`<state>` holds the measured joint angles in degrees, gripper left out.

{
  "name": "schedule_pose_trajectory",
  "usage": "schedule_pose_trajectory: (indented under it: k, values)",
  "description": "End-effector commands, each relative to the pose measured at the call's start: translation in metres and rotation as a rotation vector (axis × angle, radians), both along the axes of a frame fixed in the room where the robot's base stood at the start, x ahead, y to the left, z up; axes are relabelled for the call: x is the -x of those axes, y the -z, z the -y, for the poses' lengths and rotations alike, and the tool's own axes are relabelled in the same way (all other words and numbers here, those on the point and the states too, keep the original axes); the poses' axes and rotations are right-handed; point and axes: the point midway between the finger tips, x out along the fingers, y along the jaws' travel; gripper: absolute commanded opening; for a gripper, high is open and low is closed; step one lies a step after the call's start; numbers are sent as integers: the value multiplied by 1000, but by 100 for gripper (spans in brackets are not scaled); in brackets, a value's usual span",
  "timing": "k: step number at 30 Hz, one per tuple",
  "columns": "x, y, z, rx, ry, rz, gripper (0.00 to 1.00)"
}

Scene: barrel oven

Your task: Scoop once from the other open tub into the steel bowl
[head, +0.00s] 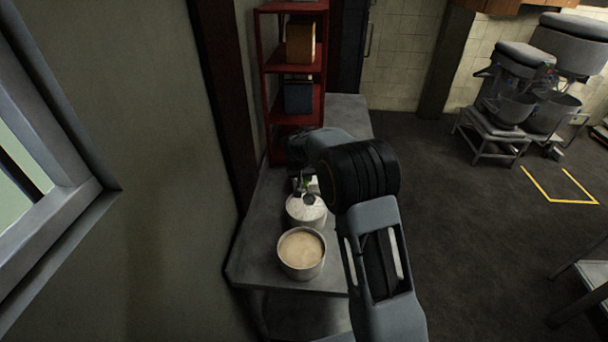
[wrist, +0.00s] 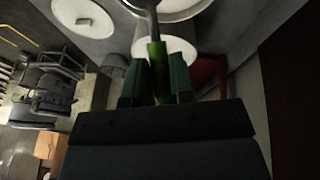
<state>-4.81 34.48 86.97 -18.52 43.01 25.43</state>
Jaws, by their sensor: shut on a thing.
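My gripper (wrist: 155,78) is shut on the green handle of a scoop (wrist: 157,58). The scoop's steel neck runs off the top edge of the wrist view, so its bowl is hidden there. In the head view my gripper (head: 305,184) is small and partly covered by my arm, at the far side of an open tub of white contents (head: 296,216). A small grey round shape shows over the white contents; I cannot tell whether the scoop touches them. A second open tub, with tan contents (head: 302,252), stands nearer on the steel table. I cannot clearly make out the steel bowl.
The steel table (head: 262,262) runs along the wall. A red shelf rack (head: 268,95) stands farther back on it. Mixers (head: 520,85) stand at the far right, with open floor between. A white disc (wrist: 85,17) shows at the wrist view's top left.

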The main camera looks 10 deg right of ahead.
Motion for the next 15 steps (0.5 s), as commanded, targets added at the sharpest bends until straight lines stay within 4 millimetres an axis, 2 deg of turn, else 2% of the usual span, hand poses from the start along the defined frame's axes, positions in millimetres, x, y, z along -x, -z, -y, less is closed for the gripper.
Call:
schedule_pose_trajectory:
  k: [15]
  values:
    - [0, 63, -1, 1, -3, -2, 0]
